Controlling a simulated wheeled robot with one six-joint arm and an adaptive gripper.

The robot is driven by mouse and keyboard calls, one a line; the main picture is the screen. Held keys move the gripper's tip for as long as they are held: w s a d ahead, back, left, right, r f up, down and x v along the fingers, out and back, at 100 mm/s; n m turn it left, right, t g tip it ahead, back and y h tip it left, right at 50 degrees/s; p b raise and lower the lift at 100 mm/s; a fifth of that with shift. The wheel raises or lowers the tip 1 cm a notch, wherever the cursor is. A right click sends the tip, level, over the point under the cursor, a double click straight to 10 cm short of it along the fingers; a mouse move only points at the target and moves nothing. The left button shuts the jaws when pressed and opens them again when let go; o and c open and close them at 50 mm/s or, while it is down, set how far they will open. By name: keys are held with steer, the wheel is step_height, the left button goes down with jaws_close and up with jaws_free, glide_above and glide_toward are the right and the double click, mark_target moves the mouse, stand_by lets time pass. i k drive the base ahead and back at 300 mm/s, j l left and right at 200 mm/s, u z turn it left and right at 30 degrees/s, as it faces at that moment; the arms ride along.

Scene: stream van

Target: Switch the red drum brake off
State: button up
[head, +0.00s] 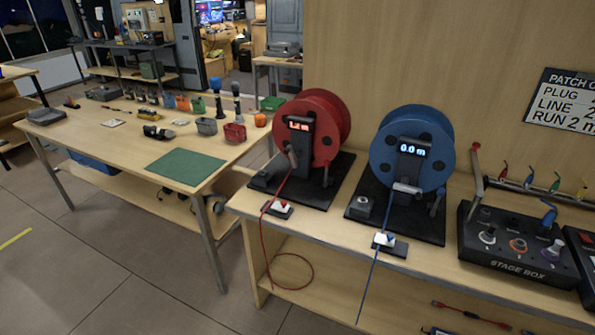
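The red drum (334,120) stands upright on a black base plate (325,195) on the wooden bench. Its display (298,126) appears to read 1.2 m. A small dark box (261,179) sits at the base's front left corner; I cannot tell whether it is the brake or how it is set. A grey handle (292,157) shows at the drum's front. A red cable (269,245) runs down past a white and red piece (281,207) at the bench edge and hangs in a loop. My gripper is not in view.
A blue drum (381,155) reading 0.0 m stands to the right, its blue cable (371,280) hanging down. A stage box (515,250) with knobs is further right. A table (95,133) with a green mat (186,166) stands left. Floor (110,270) is clear in front.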

mark_target(328, 166)
steer(key=i+l, duration=0.15)
steer(key=i, duration=0.25)
steer(key=i+l+u, duration=0.15)
steer(key=i, duration=0.2)
steer(key=i+l, duration=0.15)
steer(key=i, duration=0.25)
